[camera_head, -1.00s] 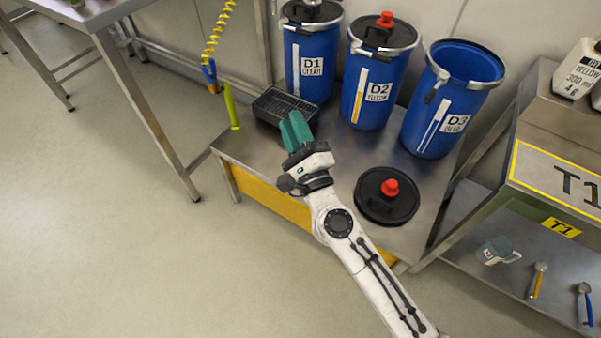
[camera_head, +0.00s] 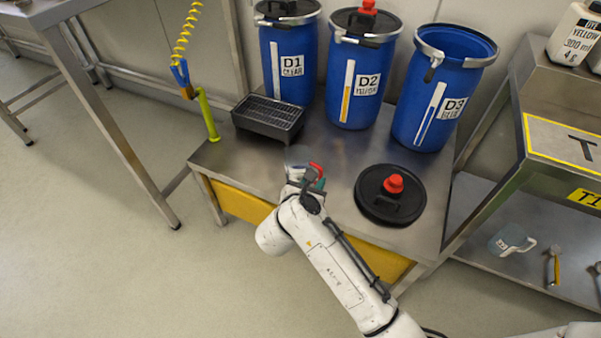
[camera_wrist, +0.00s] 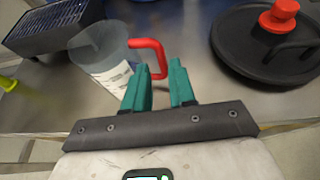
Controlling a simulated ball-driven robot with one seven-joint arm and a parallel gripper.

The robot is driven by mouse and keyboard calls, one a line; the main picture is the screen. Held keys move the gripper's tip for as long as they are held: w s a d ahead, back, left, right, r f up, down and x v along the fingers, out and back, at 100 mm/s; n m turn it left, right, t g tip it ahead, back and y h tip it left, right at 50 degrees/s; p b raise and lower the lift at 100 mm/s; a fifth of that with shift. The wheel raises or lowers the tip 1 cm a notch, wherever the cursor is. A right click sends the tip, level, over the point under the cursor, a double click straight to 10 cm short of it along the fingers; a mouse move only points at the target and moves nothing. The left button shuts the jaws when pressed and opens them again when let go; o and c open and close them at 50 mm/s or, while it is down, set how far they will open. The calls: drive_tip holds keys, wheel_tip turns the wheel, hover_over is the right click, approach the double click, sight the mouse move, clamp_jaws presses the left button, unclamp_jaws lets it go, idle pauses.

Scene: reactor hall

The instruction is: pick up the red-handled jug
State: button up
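The red-handled jug, a clear grey vessel with a white label (camera_wrist: 112,75), stands on the steel bench, left of my gripper in the wrist view. Its red handle (camera_wrist: 158,47) points towards my fingers and shows ahead of and between the teal fingertips. In the head view the jug (camera_head: 297,158) is small and partly hidden by my wrist. My gripper (camera_wrist: 160,75) is open, its two fingers apart. It also shows in the head view (camera_head: 312,183), mostly covered by my own arm. I cannot tell whether the fingers touch the handle.
A black lid with a red knob (camera_head: 391,193) lies right of the gripper. A dark slotted tray (camera_head: 268,118) is behind left. Blue drums D1 (camera_head: 287,62), D2 (camera_head: 360,85) and open D3 (camera_head: 440,95) stand behind. Another jug (camera_head: 510,241) is on the right lower shelf.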

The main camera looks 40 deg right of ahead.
sight(322, 173)
drive_tip(key=b+x, duration=0.3)
drive_tip(key=x, duration=0.3)
drive_tip(key=shift+d, duration=0.15)
drive_tip(key=shift+w+d, duration=0.15)
drive_tip(key=shift+d, duration=0.25)
drive_tip(key=shift+c, duration=0.2)
clamp_jaws()
drive_tip(key=shift+r, duration=0.1)
